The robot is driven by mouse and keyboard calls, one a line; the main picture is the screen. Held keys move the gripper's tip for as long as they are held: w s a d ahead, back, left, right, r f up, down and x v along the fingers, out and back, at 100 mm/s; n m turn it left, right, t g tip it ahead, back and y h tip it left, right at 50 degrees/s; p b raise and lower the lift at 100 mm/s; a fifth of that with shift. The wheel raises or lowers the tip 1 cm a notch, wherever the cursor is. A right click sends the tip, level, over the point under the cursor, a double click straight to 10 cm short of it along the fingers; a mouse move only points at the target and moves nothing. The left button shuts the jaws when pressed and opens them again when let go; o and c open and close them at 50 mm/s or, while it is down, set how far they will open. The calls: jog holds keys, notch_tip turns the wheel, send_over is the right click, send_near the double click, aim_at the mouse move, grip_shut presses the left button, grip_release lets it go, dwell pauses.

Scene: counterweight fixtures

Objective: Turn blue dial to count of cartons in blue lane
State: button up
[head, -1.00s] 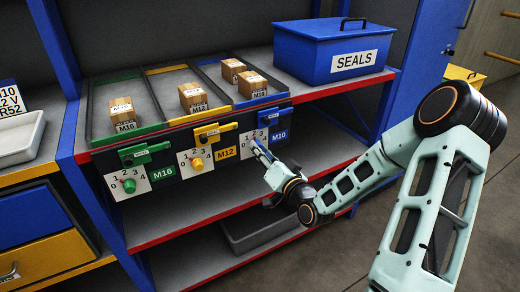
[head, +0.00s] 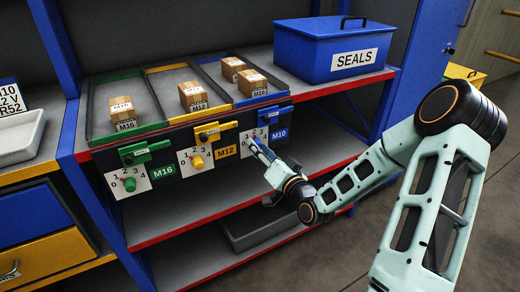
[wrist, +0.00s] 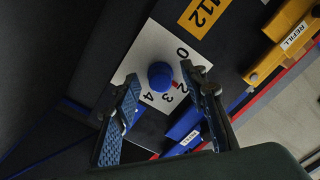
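The blue dial (wrist: 160,75) sits on a white number plate (wrist: 143,62) in the wrist view. A red mark beside the dial is near the 2; the 1 is hidden behind a finger. My gripper (wrist: 158,80) is open, with one finger on each side of the dial and gaps showing between. In the head view my gripper (head: 260,152) is at the blue-lane plate and hides the dial.
The yellow lane's M12 dial (head: 197,162) and the green lane's M16 dial (head: 129,184) are to the left, each lane holding one carton. A blue SEALS box (head: 305,55) stands on the shelf.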

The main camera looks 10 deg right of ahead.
jog(key=v, duration=0.7)
jog(key=shift+s, duration=0.25)
jog(key=shift+d, duration=0.1)
